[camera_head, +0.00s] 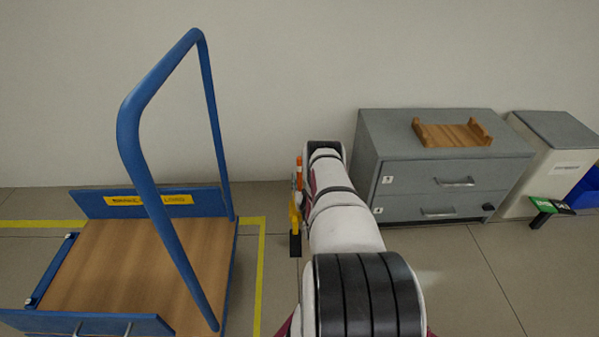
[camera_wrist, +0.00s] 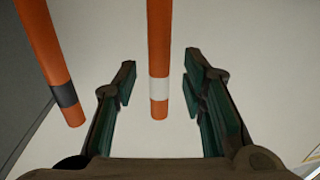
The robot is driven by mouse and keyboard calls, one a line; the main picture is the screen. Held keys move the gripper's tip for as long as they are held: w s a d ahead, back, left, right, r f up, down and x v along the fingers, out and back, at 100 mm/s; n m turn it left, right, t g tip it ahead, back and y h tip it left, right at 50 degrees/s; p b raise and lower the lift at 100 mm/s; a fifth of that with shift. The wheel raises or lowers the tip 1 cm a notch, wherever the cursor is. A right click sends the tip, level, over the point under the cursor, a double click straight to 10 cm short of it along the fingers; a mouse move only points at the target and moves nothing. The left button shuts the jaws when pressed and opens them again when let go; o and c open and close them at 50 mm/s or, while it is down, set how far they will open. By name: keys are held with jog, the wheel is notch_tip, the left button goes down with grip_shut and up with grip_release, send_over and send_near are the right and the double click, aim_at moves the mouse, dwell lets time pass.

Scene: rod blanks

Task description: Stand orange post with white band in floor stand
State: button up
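The orange post with a white band (camera_wrist: 159,50) shows in the wrist view, its end pointing toward my gripper's palm. My gripper (camera_wrist: 160,62) is open, one finger on each side of this post in the picture, with gaps on both sides. I cannot tell how deep the post lies between the fingers. A second orange post with a dark band (camera_wrist: 47,55) is to the left, outside the fingers. In the head view a small orange post (camera_head: 299,174) shows above a yellow part (camera_head: 294,213), partly hidden by my arm; its band is unclear. I cannot make out the floor stand for certain.
A blue platform cart (camera_head: 150,205) with a tall handle stands at left, inside yellow floor lines. A grey drawer cabinet (camera_head: 400,172) with a wooden cradle (camera_head: 452,134) on top stands at right. A pale cabinet (camera_head: 545,160) and a blue bin (camera_head: 585,188) are beyond it.

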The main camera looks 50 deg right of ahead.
jog(key=p+v, duration=0.2)
jog(key=v, duration=0.5)
jog(key=shift+s+a+p, duration=0.2)
jog(key=shift+s+p, duration=0.1)
jog(key=shift+p, duration=0.1)
